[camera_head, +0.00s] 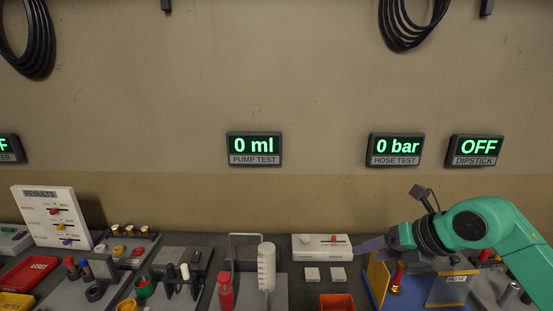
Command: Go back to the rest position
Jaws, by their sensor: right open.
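My right arm comes in from the right edge, green with a black wrist. I cannot tell whether the gripper touches the white box. Below the wrist stands a blue and yellow fixture (379,283) with a red part (398,277), partly hidden by the arm. My left gripper is not in view.
Wall displays read 0 ml (254,146), 0 bar (396,147) and OFF (478,148).

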